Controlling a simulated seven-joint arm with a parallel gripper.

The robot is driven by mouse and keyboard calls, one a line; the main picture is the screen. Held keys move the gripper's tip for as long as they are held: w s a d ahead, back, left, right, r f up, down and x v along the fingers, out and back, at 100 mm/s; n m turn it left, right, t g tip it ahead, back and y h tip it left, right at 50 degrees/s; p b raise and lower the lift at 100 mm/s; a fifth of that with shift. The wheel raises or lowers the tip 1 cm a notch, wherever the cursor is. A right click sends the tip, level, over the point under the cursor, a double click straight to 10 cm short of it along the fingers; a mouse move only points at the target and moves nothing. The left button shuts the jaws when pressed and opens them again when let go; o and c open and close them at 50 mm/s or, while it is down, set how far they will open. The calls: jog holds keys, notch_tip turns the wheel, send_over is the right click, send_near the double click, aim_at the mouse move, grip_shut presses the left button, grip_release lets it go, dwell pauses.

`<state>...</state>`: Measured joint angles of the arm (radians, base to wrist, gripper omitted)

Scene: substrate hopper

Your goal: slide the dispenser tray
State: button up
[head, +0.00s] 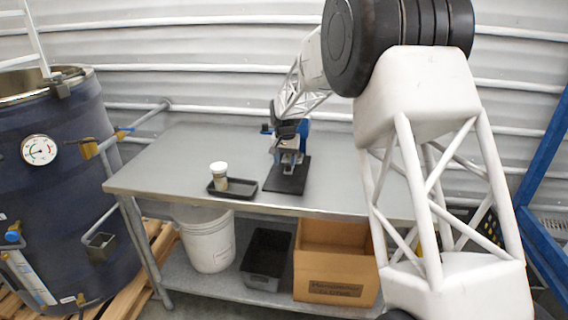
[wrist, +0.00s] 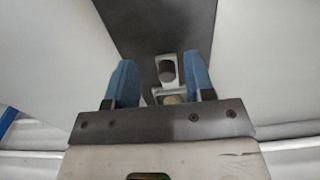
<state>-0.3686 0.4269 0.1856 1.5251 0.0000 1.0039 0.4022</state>
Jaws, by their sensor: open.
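The dispenser (head: 289,158), a small silver-grey metal piece, stands on a black base plate (head: 288,181) on the metal table. My gripper (wrist: 160,60) has two blue fingers, spread apart. In the wrist view, a light grey metal part (wrist: 155,72) with round openings shows between the fingers, over the dark base plate (wrist: 155,22). I cannot tell whether either finger touches it. In the head view my arm reaches down over the dispenser, and its end hides the upper part. Which metal part is the sliding tray is not clear.
A shallow black tray (head: 243,193) with a white-lidded jar (head: 219,178) lies left of the base plate. The metal table (head: 165,160) is clear further left. A white bucket (head: 208,243), a black bin (head: 265,262) and a cardboard box (head: 336,268) sit below. A blue tank (head: 62,190) stands left.

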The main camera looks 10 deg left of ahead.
aim_at(288, 164)
jog(key=w, duration=0.6)
jog(key=shift+d, duration=0.1)
jog(key=shift+w+f, duration=0.1)
jog(key=shift+f, duration=2.4)
jog(key=shift+c, duration=0.5)
jog(key=c, duration=0.5)
